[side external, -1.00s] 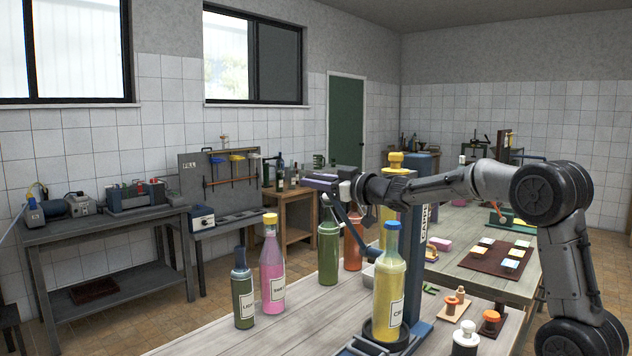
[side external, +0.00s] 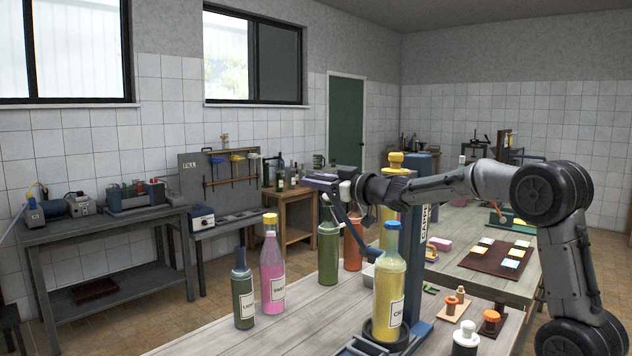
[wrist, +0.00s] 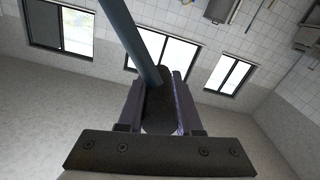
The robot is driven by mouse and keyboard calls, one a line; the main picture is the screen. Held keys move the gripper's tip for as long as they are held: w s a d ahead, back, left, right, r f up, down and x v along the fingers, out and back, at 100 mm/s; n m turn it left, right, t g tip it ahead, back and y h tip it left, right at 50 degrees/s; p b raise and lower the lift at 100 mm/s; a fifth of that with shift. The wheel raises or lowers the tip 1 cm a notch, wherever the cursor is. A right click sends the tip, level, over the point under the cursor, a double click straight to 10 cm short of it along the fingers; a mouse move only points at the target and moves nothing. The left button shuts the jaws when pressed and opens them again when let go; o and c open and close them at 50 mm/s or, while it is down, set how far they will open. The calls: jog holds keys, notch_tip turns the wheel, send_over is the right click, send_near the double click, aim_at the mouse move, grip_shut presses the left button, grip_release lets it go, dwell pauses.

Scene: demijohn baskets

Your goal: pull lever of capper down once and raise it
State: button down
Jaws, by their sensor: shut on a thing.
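The capper (side external: 418,215) is a blue upright column with a lettered face and a yellow top, standing on the wooden table. A yellow bottle (side external: 389,285) with a blue top stands upright on its dark round base. The capper's blue lever (side external: 349,219) slants up and left from the column side. My gripper (side external: 332,185) is at the lever's raised outer end, left of the column. In the wrist view, my gripper (wrist: 160,88) is shut on the lever's dark grip (wrist: 157,108), with the blue rod (wrist: 136,40) running out to the upper left. My arm hides part of the column.
A green bottle (side external: 243,293), a pink bottle (side external: 272,270), another green bottle (side external: 328,250) and an orange bottle (side external: 352,248) stand left of the capper. Small stoppers (side external: 465,336) stand at right front. A brown board (side external: 484,262) lies on the table behind.

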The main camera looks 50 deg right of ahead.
jog(key=shift+a+f, duration=0.1)
jog(key=shift+a+f+n, duration=0.3)
jog(key=shift+a+f, duration=0.05)
jog(key=shift+a, duration=0.1)
jog(key=a+f+n, duration=0.4)
jog(key=a+f, duration=0.4)
jog(key=f, duration=0.5)
jog(key=shift+a+f+n, duration=0.25)
jog(key=shift+f+n, duration=0.15)
jog(key=c, duration=0.6)
grip_release()
jog(key=shift+s+r, duration=0.1)
